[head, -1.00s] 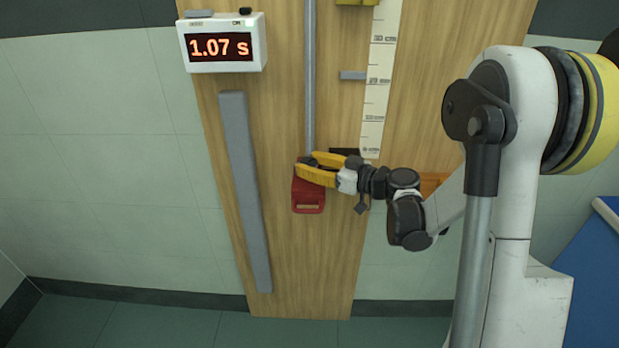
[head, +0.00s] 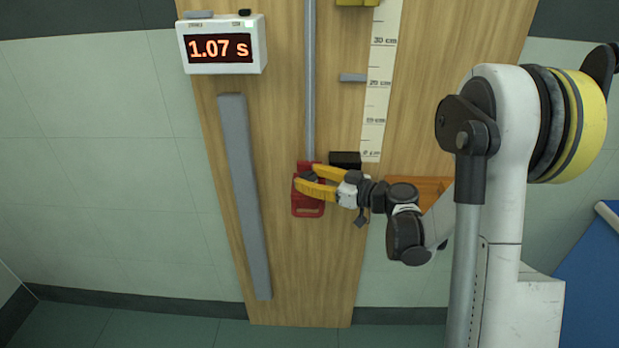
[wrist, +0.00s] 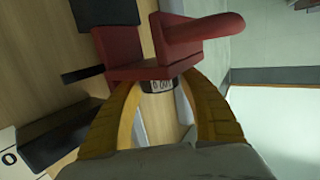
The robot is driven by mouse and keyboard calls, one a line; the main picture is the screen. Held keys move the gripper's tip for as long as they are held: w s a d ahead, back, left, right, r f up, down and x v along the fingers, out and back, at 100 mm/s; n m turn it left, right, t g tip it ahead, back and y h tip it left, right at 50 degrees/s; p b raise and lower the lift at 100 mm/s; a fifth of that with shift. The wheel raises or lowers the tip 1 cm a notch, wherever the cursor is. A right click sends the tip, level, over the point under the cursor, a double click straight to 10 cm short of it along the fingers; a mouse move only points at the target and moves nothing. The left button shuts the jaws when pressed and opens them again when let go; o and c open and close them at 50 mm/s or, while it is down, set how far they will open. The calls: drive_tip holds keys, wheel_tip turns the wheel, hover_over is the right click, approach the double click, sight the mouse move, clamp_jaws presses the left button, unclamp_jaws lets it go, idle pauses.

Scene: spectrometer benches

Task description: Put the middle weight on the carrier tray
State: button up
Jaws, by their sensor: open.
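The red carrier (head: 307,209) hangs low on the vertical rail in the head view. It also shows in the wrist view (wrist: 140,45), with a flat red plate and a rounded red bar. My gripper (head: 303,183) has yellow fingers and is in front of the carrier in the head view. In the wrist view my gripper (wrist: 165,86) is open, its fingers either side of a small dark weight with a white label (wrist: 160,87). The weight is against the red plate; I cannot tell whether the fingers touch it. The label is unreadable, and the weight is hidden in the head view.
An orange shelf (head: 428,185) is partly behind my arm. A timer (head: 221,47) reads 1.07 s. A long grey strip (head: 245,200) runs down the board (head: 300,280). A blue surface (head: 590,270) is at right.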

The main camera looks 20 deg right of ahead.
drive_tip(key=p+v, duration=0.3)
drive_tip(key=v, duration=0.9)
drive_tip(key=s+a+r+m+g+h, duration=0.1)
drive_tip(key=s+a+m+g+h, duration=0.2)
drive_tip(key=s+a+g, duration=0.45)
drive_tip(key=s+r+m+t+h, duration=0.1)
drive_tip(key=s+r+m+h, duration=0.1)
drive_tip(key=s+m+h, duration=0.2)
drive_tip(key=s+h, duration=0.3)
drive_tip(key=s, duration=0.5)
drive_tip(key=shift+s+r+m+t, duration=0.2)
drive_tip(key=shift+s+m+t, duration=0.1)
drive_tip(key=shift+s+t, duration=0.1)
